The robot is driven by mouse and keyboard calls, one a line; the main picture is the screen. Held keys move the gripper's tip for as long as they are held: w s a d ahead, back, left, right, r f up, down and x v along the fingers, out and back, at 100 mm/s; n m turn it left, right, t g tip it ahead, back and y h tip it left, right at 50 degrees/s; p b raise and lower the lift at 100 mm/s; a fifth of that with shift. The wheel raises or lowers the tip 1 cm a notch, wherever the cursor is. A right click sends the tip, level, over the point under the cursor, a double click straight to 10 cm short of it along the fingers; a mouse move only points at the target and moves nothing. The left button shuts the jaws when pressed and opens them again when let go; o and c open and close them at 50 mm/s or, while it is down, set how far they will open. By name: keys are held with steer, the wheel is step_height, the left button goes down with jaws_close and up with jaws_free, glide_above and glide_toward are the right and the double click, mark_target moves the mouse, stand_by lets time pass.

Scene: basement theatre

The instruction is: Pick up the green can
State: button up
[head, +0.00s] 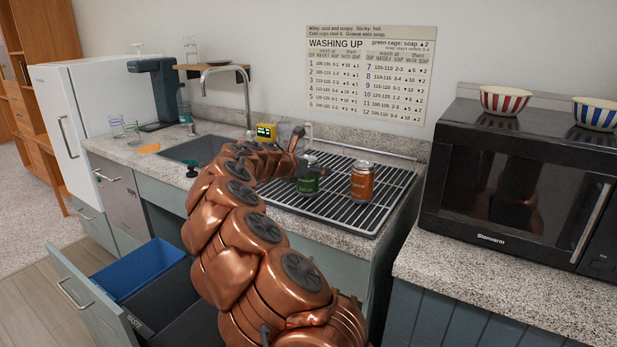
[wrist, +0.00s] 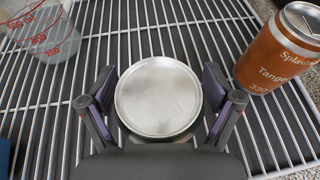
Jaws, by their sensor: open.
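The green can (head: 308,178) stands upright on the dark wire drying rack (head: 369,219) beside the sink. In the wrist view its plain silver top (wrist: 158,97) faces me, and its green side is mostly hidden below. My gripper (wrist: 158,90) is open, with one finger on each side of the can's top. I cannot tell whether the fingers touch it.
An orange can (head: 362,182) stands to the right on the rack, also in the wrist view (wrist: 280,50). A clear measuring jug (wrist: 42,32) is at upper left. A black microwave (head: 515,185) stands right. A drawer with a blue bin (head: 140,268) is open below.

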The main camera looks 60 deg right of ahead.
steer(key=c, duration=0.8)
steer(key=shift+o, duration=0.2)
